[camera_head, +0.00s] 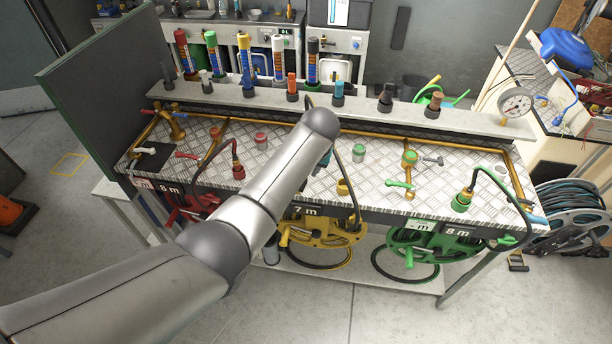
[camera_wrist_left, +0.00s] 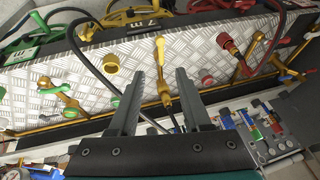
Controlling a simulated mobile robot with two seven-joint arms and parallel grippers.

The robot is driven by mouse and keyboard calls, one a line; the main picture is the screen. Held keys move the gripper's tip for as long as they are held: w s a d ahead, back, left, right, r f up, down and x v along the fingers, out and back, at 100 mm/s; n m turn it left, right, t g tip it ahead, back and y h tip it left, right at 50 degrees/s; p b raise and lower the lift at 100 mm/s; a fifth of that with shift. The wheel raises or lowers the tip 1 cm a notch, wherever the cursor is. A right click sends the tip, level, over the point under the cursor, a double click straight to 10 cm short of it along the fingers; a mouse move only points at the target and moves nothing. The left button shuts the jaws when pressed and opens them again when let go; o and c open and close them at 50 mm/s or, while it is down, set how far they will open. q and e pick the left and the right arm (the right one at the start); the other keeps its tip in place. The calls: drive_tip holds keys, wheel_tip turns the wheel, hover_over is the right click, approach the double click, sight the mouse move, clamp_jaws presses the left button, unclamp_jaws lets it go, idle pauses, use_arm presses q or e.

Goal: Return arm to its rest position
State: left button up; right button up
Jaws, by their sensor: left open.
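My left arm reaches in from the lower left over the metal workbench (camera_head: 300,168) in the head view. Its gripper is mostly hidden behind the forearm there. In the left wrist view my left gripper (camera_wrist_left: 157,77) is open, with two grey fingers apart and nothing held. A yellow-handled brass valve (camera_wrist_left: 161,84) shows between the fingers; I cannot tell how far below them it lies. Red (camera_head: 188,210), yellow (camera_head: 325,230) and green (camera_head: 437,250) hose reels hang along the bench front. My right gripper is not in view.
A back shelf (camera_head: 350,103) carries several coloured upright nozzles. Hoses arch over the bench, one (camera_wrist_left: 92,58) near the left gripper. A green connector (camera_head: 462,201) stands at the right, and a dark panel (camera_head: 110,90) rises at the bench's left end. Open floor (camera_head: 300,310) lies in front.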

use_arm(q)
drive_tip(key=s+a+f+g+h+b, duration=0.15)
drive_tip(key=s+f+b, duration=0.4)
drive_tip(key=f, duration=0.75)
drive_tip(key=s+a+f+b, duration=0.3)
drive_tip(key=s+f, duration=0.5)
drive_tip(key=f, duration=0.5)
drive_tip(key=s+a+f+g+b, duration=0.15)
drive_tip(key=s+f+b, duration=0.45)
drive_tip(key=f, duration=0.8)
drive_tip(key=s+a+f+b, duration=0.3)
drive_tip(key=s+f, duration=0.3)
drive_tip(key=s, duration=0.4)
drive_tip(key=s+a+f+b, duration=0.3)
drive_tip(key=s+f, duration=0.4)
drive_tip(key=s, duration=0.4)
drive_tip(key=s+a+f+b, duration=0.3)
drive_tip(key=s+f, duration=0.4)
drive_tip(key=s, duration=0.3)
drive_tip(key=shift+s+a+m+g, duration=0.2)
drive_tip(key=shift+s+m+g, duration=0.1)
drive_tip(key=shift+m, duration=0.1)
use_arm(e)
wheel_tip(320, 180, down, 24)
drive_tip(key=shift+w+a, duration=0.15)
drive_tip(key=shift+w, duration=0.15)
use_arm(q)
drive_tip(key=shift+w, duration=0.2)
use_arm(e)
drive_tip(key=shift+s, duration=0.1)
